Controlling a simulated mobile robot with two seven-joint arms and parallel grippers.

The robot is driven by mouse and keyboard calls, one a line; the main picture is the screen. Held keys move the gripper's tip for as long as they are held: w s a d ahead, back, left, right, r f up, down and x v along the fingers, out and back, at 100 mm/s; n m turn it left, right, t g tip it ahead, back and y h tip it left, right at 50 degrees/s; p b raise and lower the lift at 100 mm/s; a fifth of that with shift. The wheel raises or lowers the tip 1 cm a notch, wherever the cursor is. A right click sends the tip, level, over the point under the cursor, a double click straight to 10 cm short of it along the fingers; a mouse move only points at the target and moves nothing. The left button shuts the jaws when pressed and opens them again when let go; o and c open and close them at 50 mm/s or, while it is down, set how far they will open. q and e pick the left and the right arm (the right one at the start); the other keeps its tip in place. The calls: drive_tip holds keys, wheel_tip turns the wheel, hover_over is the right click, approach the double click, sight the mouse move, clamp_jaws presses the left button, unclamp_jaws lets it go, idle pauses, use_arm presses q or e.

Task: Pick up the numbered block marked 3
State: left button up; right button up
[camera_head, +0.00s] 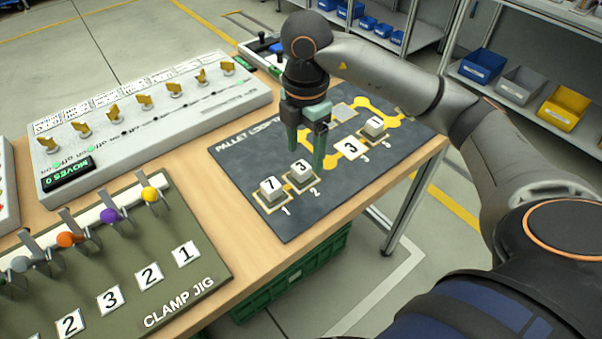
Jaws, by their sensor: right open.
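A grey block with a white top marked 3 (301,173) sits on the pad labelled 2 of the dark pallet board (240,155). My right gripper (306,160) comes down from above with its greenish fingers apart and empty. Its fingertips are close to this block, at its far side or above it; I cannot tell the exact gap. A block marked 7 (271,189) sits to the left on pad 1. Another white square marked 3 (351,147) lies to the right; I cannot tell if it is raised. My left gripper is not in view.
Another block (373,127) stands farther right on the board. A white switch panel (150,110) is at the back left, and a clamp jig (205,275) with coloured knobs at the front left. Shelves with bins (562,108) stand beyond the table.

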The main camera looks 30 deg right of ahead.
sight(301, 166)
drive_tip(key=shift+w+a+f, duration=0.1)
drive_tip(key=shift+w+f, duration=0.1)
drive_tip(key=shift+f, duration=1.15)
drive_tip(key=shift+w+f, duration=0.2)
drive_tip(key=shift+f, duration=1.1)
clamp_jaws()
